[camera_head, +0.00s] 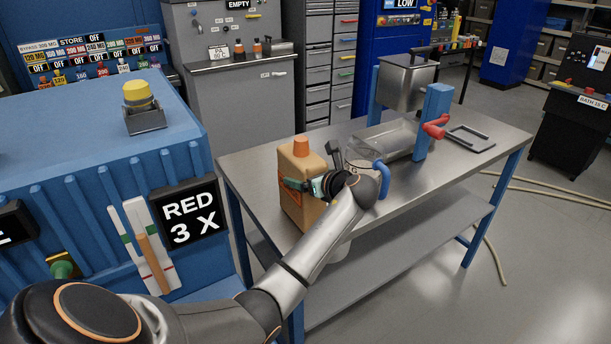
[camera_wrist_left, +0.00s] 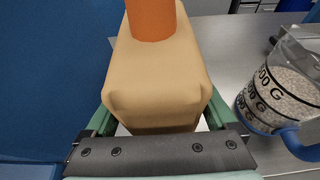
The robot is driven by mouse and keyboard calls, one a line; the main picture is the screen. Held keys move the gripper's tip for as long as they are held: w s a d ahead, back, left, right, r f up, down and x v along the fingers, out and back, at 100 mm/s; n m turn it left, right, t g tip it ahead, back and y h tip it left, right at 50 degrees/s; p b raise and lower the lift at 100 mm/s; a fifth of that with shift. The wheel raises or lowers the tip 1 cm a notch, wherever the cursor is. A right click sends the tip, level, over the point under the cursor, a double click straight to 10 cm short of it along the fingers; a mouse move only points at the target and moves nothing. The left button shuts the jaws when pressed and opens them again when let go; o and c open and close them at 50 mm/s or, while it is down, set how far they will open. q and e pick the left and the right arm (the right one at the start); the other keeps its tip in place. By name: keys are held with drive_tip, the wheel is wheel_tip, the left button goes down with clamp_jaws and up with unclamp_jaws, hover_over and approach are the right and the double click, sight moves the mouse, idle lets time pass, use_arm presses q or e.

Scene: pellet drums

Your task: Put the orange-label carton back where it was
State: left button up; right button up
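The tan carton (camera_head: 302,165) with an orange cap stands upright at the near left end of the steel table; I cannot tell whether its base touches the top. A narrow orange-red strip shows on its side. My left gripper (camera_head: 302,187) reaches it from the right, partly covering it. In the left wrist view, the carton (camera_wrist_left: 157,80) fills the space between the green fingers, which lie against its two sides, so the gripper is shut on it. Its lower part is hidden there. My right gripper is out of view.
A clear measuring jug of pellets (camera_wrist_left: 280,95) with a blue handle stands close beside the carton. The blue drum housing (camera_head: 90,130) is left of the table (camera_head: 455,165).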

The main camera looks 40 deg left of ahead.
use_arm(q)
drive_tip(key=shift+o, duration=0.6)
drive_tip(key=v, duration=1.2)
drive_tip(key=s+d+f+n+t+h, duration=0.2)
drive_tip(key=d+f+h, duration=0.2)
drive_tip(key=f, duration=0.8)
drive_tip(key=s+d+f+n+t+h, duration=0.2)
drive_tip(key=s+d+f+h, duration=0.15)
drive_tip(key=f, duration=0.85)
drive_tip(key=s+d+f+n+h, duration=0.4)
drive_tip(key=s+n, duration=0.3)
drive_tip(key=s, duration=0.2)
drive_tip(key=s+d+f+n+t+h, duration=0.1)
drive_tip(key=s+d+f+n+h, duration=0.2)
drive_tip(key=s+d+f+n, duration=0.2)
drive_tip(key=s+d+n, duration=0.2)
drive_tip(key=s+n, duration=0.1)
drive_tip(key=s, duration=0.1)
drive_tip(key=shift+s+d+t+h, duration=0.25)
drive_tip(key=shift+s+t+h, duration=0.05)
drive_tip(key=shift+h, duration=0.05)
